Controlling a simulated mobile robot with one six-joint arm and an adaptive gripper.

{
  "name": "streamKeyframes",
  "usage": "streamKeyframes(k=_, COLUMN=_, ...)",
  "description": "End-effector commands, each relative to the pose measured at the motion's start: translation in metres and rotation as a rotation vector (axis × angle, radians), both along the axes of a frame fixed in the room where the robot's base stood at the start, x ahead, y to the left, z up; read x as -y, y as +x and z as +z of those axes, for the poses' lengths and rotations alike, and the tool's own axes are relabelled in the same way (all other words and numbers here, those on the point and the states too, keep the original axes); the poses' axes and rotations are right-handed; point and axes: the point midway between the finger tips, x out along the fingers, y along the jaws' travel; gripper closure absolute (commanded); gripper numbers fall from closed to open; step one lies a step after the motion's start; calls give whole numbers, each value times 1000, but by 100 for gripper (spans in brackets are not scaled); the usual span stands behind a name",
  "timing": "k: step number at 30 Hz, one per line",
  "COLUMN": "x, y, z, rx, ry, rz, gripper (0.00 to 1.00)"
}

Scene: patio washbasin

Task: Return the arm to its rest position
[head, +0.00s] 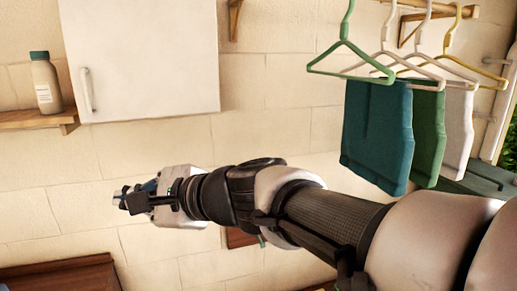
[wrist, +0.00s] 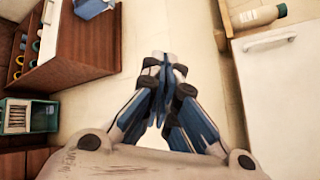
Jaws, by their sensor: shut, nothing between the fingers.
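My arm reaches from the lower right across the head view. My gripper (head: 122,198) is at its left end, in front of the tiled wall and below the white cabinet. In the wrist view my gripper (wrist: 163,62) has its fingertips together, with nothing between them. It touches nothing that I can see.
A white cabinet (head: 140,50) hangs on the wall beside a shelf (head: 30,119) with a bottle (head: 45,84). Cloths (head: 378,135) and hangers (head: 350,62) hang at the right. A brown wooden surface (head: 60,275) is at the lower left. A teal crate (wrist: 28,115) shows in the wrist view.

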Motion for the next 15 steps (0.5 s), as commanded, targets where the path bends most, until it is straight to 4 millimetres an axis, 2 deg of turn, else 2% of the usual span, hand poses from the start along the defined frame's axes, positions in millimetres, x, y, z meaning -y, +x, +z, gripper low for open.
streamKeyframes(k=1, x=30, y=-14, z=-23, rx=92, ry=-115, rz=26, gripper=100)
streamKeyframes(k=6, x=122, y=-60, z=-103, rx=334, ry=-539, rz=165, gripper=100)
streamKeyframes(k=12, x=234, y=-114, z=-191, rx=474, ry=-1011, rz=357, gripper=100)
streamKeyframes(k=15, x=283, y=-139, z=-224, rx=493, ry=-1209, rz=457, gripper=100)
